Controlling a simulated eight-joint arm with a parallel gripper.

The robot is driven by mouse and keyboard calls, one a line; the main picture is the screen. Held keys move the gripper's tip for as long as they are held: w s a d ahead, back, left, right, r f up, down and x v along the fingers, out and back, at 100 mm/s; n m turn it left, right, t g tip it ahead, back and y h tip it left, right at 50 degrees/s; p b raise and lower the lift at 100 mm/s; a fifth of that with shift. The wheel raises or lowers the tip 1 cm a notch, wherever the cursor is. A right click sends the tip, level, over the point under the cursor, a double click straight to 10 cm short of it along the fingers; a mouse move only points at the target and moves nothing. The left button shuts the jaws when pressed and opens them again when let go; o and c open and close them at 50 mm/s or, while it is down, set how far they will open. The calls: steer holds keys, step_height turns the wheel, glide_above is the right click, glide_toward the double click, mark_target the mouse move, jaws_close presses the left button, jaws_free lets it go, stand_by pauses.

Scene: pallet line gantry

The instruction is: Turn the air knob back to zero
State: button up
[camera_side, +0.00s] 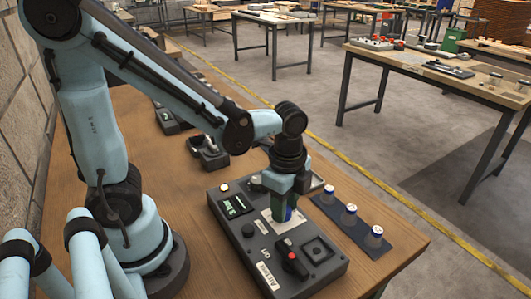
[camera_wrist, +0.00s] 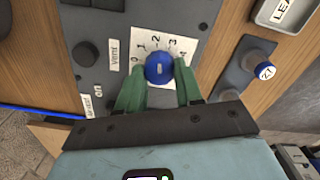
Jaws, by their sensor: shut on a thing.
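The blue round air knob (camera_wrist: 160,68) sits on a white dial plate (camera_wrist: 140,42) marked from 0 to 4, on a dark grey control box (camera_wrist: 105,20). A small pale mark shows on top of the knob, but I cannot tell which number it points to. My gripper (camera_wrist: 160,72) has its two green fingers closed on opposite sides of the knob. In the side view my gripper (camera_side: 283,208) points down over the dial plate (camera_side: 272,225) of the control box (camera_side: 241,262). The fingers hide most of the knob there.
A red-topped control (camera_side: 292,257), a black round button (camera_side: 248,230) and a small display (camera_side: 234,207) are on the same box. Several white-capped bottles (camera_side: 350,214) stand on a dark mat to its right. Dark trays lie behind on the wooden table (camera_side: 400,246).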

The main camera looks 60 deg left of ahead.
steer(key=n, duration=0.4)
steer(key=shift+n, duration=0.4)
steer(key=n, duration=0.3)
steer(key=shift+n, duration=0.3)
steer(key=n, duration=0.3)
steer(key=shift+a+n, duration=0.1)
steer(key=shift+n, duration=2.1)
steer(key=o, duration=1)
steer(key=shift+o, duration=0.2)
steer(key=shift+r, duration=0.1)
step_height(320, 180, up, 12)
